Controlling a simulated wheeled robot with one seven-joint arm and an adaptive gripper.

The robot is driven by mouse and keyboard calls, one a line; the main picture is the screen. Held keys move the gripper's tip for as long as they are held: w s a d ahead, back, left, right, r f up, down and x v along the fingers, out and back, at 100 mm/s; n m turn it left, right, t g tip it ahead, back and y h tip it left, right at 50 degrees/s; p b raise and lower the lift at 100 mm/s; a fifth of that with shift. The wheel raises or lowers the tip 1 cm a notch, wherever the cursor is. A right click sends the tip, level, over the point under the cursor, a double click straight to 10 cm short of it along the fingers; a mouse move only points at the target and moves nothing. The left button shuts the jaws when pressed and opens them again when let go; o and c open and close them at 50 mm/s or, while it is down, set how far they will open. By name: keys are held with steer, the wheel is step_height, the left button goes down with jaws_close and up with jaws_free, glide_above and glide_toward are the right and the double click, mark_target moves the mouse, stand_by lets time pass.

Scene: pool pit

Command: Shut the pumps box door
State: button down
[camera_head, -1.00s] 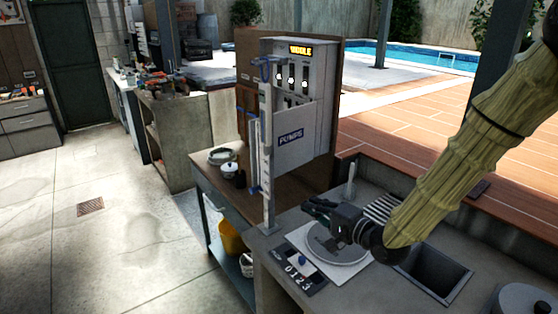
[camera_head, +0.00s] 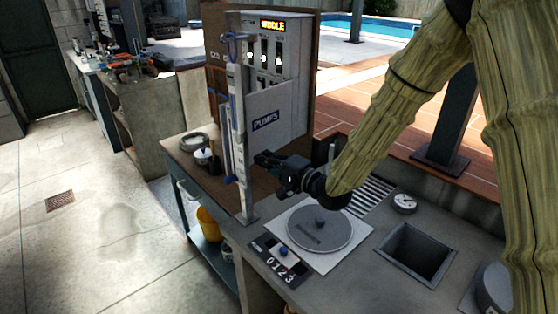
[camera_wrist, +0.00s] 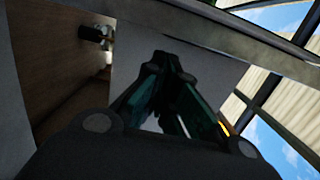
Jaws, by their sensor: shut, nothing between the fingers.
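The pumps box (camera_head: 290,40) is a grey box on a brown board, with a lit "MIDDLE" display and a row of switches showing in its upper part. Its door (camera_head: 285,108), a pale panel marked "PUMPS", is lowered in front of the lower part, so the switches are uncovered. My gripper (camera_head: 260,160) is shut and empty, just below the door's lower edge in the head view. I cannot tell if it touches the door. In the wrist view my gripper's fingers (camera_wrist: 165,65) point towards a pale grey surface, possibly the door.
A post with a blue tube (camera_head: 238,150) stands left of the box. Below my gripper lie a round grey disc (camera_head: 325,226) and a number plate (camera_head: 281,262) on the counter. A square basin (camera_head: 415,252) and a gauge (camera_head: 404,203) are to the right.

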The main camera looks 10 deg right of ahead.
mark_target(252, 152)
steer(key=x, duration=0.2)
steer(key=p+x, duration=0.1)
steer(key=x, duration=0.3)
steer(key=shift+w+d+f+p, duration=0.1)
steer(key=shift+w+f+p, duration=0.25)
steer(key=shift+w, duration=0.1)
steer(key=shift+w+a+r, duration=0.15)
steer(key=shift+w+a, duration=0.2)
steer(key=shift+a, duration=0.15)
steer(key=shift+w+a+r, duration=0.15)
steer(key=shift+w+a, duration=0.2)
steer(key=shift+a, duration=0.15)
